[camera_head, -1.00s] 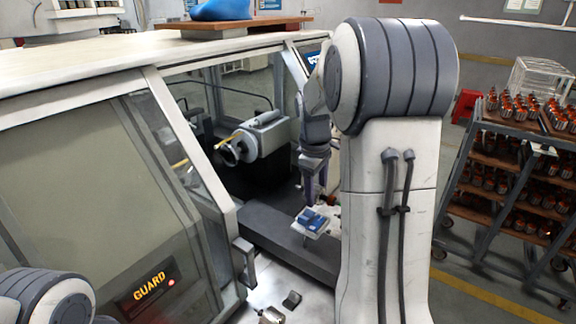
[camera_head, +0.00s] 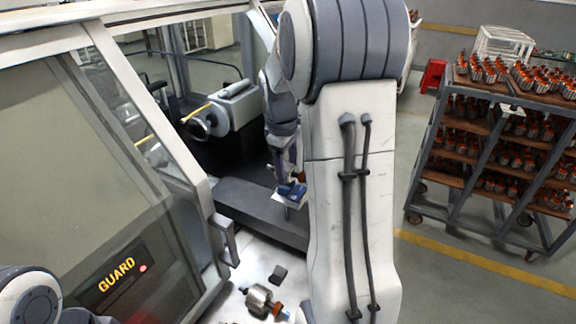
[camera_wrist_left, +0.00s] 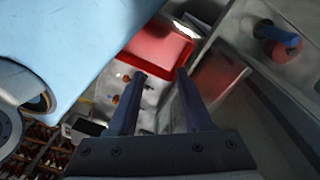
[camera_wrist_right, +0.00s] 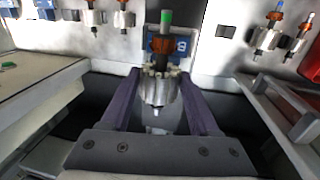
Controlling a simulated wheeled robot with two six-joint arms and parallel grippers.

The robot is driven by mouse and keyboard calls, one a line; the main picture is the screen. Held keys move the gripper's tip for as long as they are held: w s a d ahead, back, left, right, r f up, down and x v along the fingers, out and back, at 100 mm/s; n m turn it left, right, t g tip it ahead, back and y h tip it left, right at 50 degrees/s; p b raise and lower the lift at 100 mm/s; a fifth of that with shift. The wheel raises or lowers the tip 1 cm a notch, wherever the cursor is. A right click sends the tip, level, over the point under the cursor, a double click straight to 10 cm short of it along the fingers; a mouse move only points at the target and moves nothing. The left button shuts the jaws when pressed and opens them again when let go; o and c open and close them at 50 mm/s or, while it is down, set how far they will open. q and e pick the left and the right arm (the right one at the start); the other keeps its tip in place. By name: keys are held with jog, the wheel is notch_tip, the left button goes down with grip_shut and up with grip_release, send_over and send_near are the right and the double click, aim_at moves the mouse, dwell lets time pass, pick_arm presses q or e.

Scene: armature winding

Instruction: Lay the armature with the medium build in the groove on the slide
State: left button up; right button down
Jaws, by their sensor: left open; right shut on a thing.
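My right gripper (camera_head: 284,168) hangs beside the winding machine and also shows in the right wrist view (camera_wrist_right: 160,84). It is shut on an armature (camera_wrist_right: 157,86) with a grey ribbed body, an orange winding and a green-tipped shaft. Behind this armature is a blue part (camera_wrist_right: 181,45) with a white letter B. In the head view a blue block (camera_head: 292,191) on a small pale plate is just below the gripper. The groove itself is hidden, and I cannot tell whether the armature touches anything. My left gripper (camera_wrist_left: 160,76) is open and empty.
Another armature (camera_head: 263,299) lies on the pale surface in front, near a small dark block (camera_head: 278,273). More armatures (camera_wrist_right: 270,32) show beyond the right gripper. A rack cart (camera_head: 420,182) full of armatures stands right. The guard door (camera_head: 95,200) is left. A red bin (camera_wrist_left: 155,55) shows below.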

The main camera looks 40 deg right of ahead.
jog(key=shift+f, duration=0.6)
jog(key=shift+f+b, duration=0.35)
jog(key=shift+b, duration=0.1)
jog(key=shift+c, duration=0.3)
grip_release()
jog(key=r, duration=0.3)
jog(key=a+r+b, duration=0.1)
jog(key=r, duration=0.3)
jog(key=r+b, duration=0.1)
jog(key=r, duration=0.2)
jog(key=shift+s+a+r, duration=0.2)
jog(key=shift+s, duration=0.1)
